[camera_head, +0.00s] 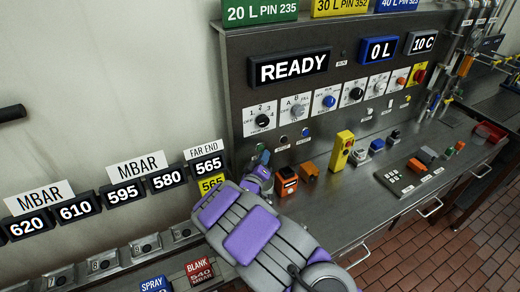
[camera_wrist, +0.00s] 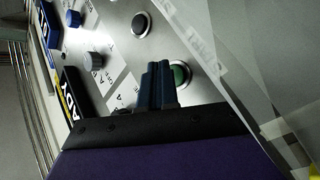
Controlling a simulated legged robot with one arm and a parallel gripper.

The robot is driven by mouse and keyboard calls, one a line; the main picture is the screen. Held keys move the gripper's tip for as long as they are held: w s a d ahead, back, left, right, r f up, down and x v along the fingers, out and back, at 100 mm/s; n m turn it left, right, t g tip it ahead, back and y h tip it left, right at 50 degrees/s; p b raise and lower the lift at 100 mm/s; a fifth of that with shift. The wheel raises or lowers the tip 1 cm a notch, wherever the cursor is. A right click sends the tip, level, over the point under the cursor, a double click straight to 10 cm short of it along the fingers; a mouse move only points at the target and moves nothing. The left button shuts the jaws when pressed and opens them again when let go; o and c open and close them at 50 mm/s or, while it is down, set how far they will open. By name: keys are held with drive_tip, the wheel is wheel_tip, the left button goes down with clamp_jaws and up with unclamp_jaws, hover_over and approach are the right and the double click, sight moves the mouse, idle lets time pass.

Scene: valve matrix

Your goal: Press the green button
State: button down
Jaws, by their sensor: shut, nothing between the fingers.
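I cannot tell whether the fingertips touch the panel. In the head view my gripper (camera_head: 264,158) is at the panel's lower left, and the green button is hard to make out behind it.
A black button (camera_head: 284,139) is to the right of my gripper. Rotary knobs (camera_head: 262,120) sit above, under the READY display (camera_head: 288,68). Orange blocks (camera_head: 309,171) and a yellow block (camera_head: 342,150) stand on the steel bench (camera_head: 325,205) close by.

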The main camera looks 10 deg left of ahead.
drive_tip(key=shift+w+d+r+p, duration=0.1)
drive_tip(key=shift+w+r+p, duration=0.05)
drive_tip(key=shift+w+p, duration=0.2)
drive_tip(key=shift+w+a+p, duration=0.3)
drive_tip(key=shift+w+a, duration=0.05)
drive_tip(key=shift+a, duration=0.05)
idle(0.9)
drive_tip(key=shift+s, duration=0.1)
drive_tip(key=shift+s+d, duration=0.4)
drive_tip(key=shift+s, duration=0.25)
drive_tip(key=s+d, duration=0.1)
drive_tip(key=s, duration=0.1)
drive_tip(key=s+d, duration=0.1)
drive_tip(key=s, duration=0.1)
drive_tip(key=shift+s+d, duration=0.1)
drive_tip(key=shift+d, duration=0.25)
